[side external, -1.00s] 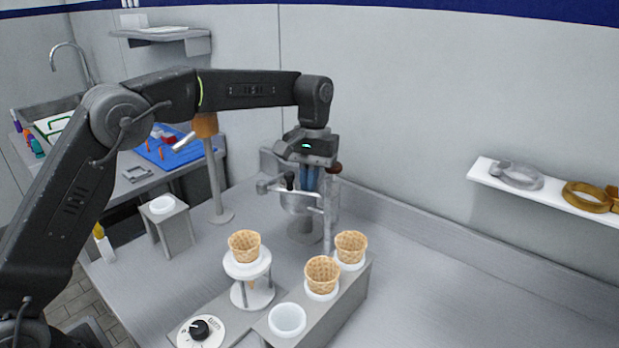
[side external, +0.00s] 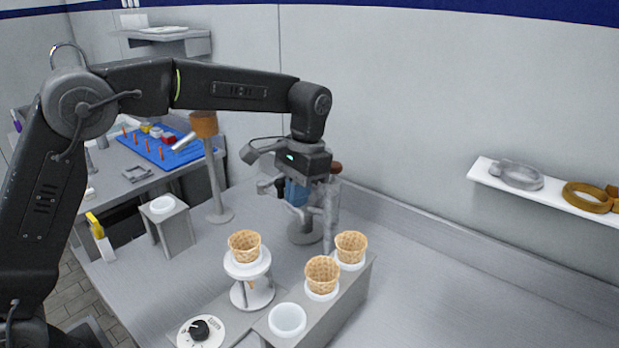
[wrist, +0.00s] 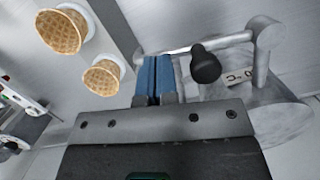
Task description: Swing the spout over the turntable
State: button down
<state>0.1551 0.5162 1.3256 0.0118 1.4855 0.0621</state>
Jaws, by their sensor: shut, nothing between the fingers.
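A grey metal swing arm with a black knob handle (wrist: 205,65), which looks like the spout, shows in the wrist view, joined to a round grey post (wrist: 265,38). In the side view my gripper (side external: 297,194) largely hides it. My gripper has blue fingers, shut together and empty; in the wrist view (wrist: 157,75) they are just left of the black knob, apart from it in the picture. Whether they touch the arm bar behind cannot be told. A white round stand (side external: 252,296), which looks like the turntable, holds a waffle cone (side external: 244,246) in front of my gripper.
A grey block (side external: 335,312) right of the stand holds two more cones and an empty white cup (side external: 287,320). A black dial (side external: 200,329) is at the front. A brown-topped post (side external: 213,180) stands left. The counter at right is clear.

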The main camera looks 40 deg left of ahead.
jog(key=shift+s+a+m+t+y, duration=0.2)
jog(key=shift+s+a+m, duration=0.4)
jog(key=shift+s+m, duration=0.75)
jog(key=shift+s+a+m+t+y, duration=0.2)
jog(key=shift+s+a+m, duration=0.4)
jog(key=shift+s+m, duration=0.7)
jog(key=shift+s+a+m+t+y, duration=0.1)
jog(key=shift+s+a+m+y, duration=0.35)
jog(key=shift+s+m, duration=0.9)
jog(key=shift+w+a, duration=0.2)
jog(key=shift+r, duration=0.1)
jog(key=v, duration=1)
jog(key=shift+a, duration=0.15)
